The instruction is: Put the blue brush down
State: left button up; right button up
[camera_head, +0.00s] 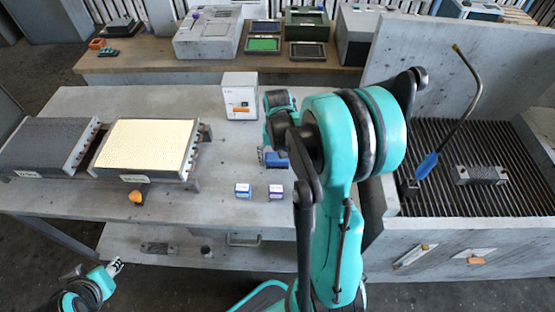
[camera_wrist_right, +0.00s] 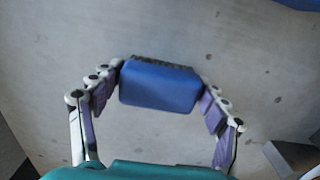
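The blue brush (camera_wrist_right: 160,87) is a blue block with a dark bristly edge, seen in the right wrist view between the fingers of my right gripper (camera_wrist_right: 160,90). The fingers press on its two ends. In the head view the brush (camera_head: 276,161) shows as a blue patch over the grey table (camera_head: 225,150), partly hidden by my right arm. I cannot tell whether it touches the table. My left gripper (camera_head: 115,266) is low at the left, away from the table top, and too small to read.
A white box (camera_head: 240,97) is behind. Two panels, grey (camera_head: 42,147) and cream (camera_head: 146,146), lie left. A slatted basin (camera_head: 450,135) is right. Bare table lies left of the brush.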

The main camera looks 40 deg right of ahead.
aim_at(277, 157)
jog(key=shift+o, duration=0.2)
jog(key=shift+r, duration=0.1)
jog(key=shift+r, duration=0.2)
notch_tip(277, 157, up, 11)
jog(key=p, duration=0.4)
jog(key=s+a+r+n+t, duration=0.2)
jog(key=s+a+n+t, duration=0.1)
jog(key=a, duration=0.6)
jog(key=s+a+r+n+t, duration=0.3)
jog(key=s+a+n+t, duration=0.1)
jog(key=a, duration=0.5)
jog(key=shift+s+n, duration=0.2)
jog(key=shift+n, duration=0.3)
jog(key=shift+f, duration=0.15)
